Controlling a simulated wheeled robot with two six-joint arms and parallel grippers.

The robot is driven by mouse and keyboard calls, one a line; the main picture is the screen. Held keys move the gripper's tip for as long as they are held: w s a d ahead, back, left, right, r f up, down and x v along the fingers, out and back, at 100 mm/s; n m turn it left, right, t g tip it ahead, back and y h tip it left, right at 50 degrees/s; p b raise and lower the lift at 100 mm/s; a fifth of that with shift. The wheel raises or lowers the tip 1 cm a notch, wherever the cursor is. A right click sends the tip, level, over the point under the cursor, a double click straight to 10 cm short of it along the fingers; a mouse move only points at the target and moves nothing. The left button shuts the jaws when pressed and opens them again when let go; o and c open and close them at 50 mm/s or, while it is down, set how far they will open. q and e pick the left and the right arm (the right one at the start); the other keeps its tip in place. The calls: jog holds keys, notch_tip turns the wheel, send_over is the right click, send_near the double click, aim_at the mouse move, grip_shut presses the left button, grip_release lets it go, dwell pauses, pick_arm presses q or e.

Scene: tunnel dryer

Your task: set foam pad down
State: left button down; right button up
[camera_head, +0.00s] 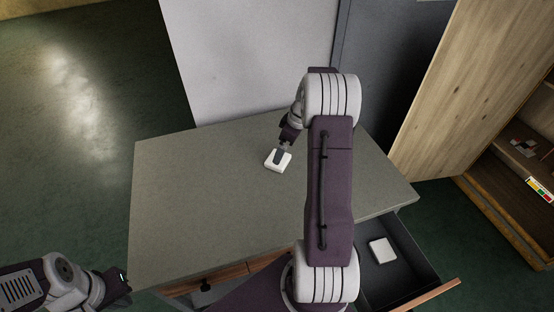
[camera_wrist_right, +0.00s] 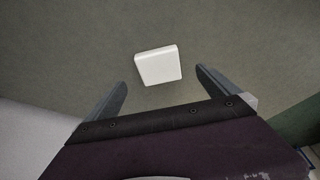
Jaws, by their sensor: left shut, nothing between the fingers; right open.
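A white foam pad (camera_head: 274,164) is at the middle of the grey tabletop, and it also shows in the right wrist view (camera_wrist_right: 158,65). It looks flat on the top. My right gripper (camera_wrist_right: 161,77) is open, with its fingers apart on either side of the near edge of the pad and not touching it. In the head view my right gripper is just above the pad and partly covers it. A second white pad (camera_head: 382,250) lies in the open drawer. My left gripper (camera_head: 126,282) is shut and empty, off the table's front left corner.
The grey table (camera_head: 190,190) is otherwise clear. Its drawer (camera_head: 405,270) stands open at the front right. A white panel (camera_head: 250,60) stands behind the table. A wooden cabinet (camera_head: 470,70) with shelves is at the right.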

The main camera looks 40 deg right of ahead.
jog(key=shift+x, duration=0.85)
jog(key=shift+w+f, duration=0.3)
jog(key=x, duration=0.4)
jog(key=shift+w+a+f, duration=0.15)
jog(key=shift+f, duration=0.1)
jog(key=shift+w+f, duration=0.15)
jog(key=shift+f, duration=0.05)
pick_arm(q)
jog(key=shift+w, duration=0.25)
pick_arm(e)
jog(key=c, duration=1.5)
jog(key=shift+r, duration=0.15)
